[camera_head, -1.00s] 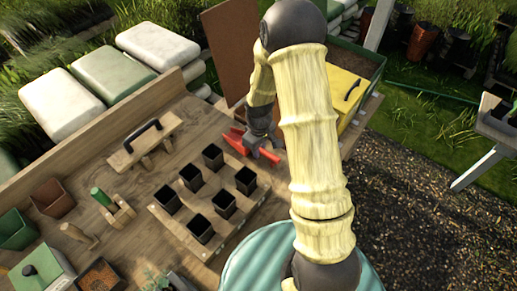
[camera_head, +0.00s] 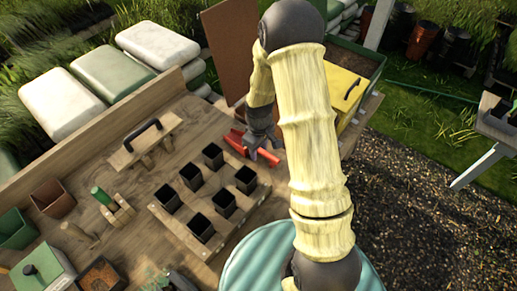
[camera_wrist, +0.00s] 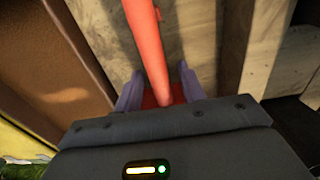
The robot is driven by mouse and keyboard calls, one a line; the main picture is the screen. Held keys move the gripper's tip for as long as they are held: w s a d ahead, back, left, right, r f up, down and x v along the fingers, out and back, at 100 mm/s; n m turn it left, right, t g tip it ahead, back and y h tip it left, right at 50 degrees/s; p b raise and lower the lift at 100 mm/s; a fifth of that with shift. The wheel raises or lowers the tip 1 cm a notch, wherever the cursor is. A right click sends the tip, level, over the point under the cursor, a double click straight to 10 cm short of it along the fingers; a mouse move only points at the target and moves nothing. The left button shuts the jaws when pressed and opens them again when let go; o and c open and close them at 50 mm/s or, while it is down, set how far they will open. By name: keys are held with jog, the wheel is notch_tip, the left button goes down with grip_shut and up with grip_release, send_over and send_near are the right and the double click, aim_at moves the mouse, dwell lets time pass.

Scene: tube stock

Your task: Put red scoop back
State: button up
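The red scoop (camera_head: 236,146) lies low at the far right part of the wooden bench, partly hidden by my gripper in the head view. My gripper (camera_head: 262,150) points down over its middle. In the wrist view the scoop's long red handle (camera_wrist: 150,45) runs down between the two purple fingers of my gripper (camera_wrist: 160,90). The fingers are apart, one on each side of the handle, with a narrow gap showing on each side. More red shows below, between the fingers; the rest is hidden by the gripper body.
A tray (camera_head: 190,229) with several black pots stands just left of the gripper. A wooden rack with a black handle (camera_head: 143,137) and a green-handled tool (camera_head: 101,195) stand farther left. A brown board (camera_head: 226,50) rises behind; a yellow box (camera_head: 345,88) is at right.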

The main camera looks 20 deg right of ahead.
notch_tip(320, 180, up, 12)
jog(key=b, duration=0.1)
jog(key=shift+b, duration=0.3)
jog(key=shift+f, duration=0.1)
dwell(0.3)
jog(key=s+r+m+t, duration=0.1)
jog(key=s+r+m, duration=0.1)
jog(key=s, duration=0.5)
jog(key=s+r+m+t, duration=0.1)
jog(key=s+r+m, duration=0.1)
jog(key=s+m, duration=0.3)
jog(key=s, duration=0.2)
jog(key=shift+s+r+t, duration=0.25)
jog(key=shift+s+t, duration=0.05)
jog(key=shift+w, duration=0.1)
dwell(0.6)
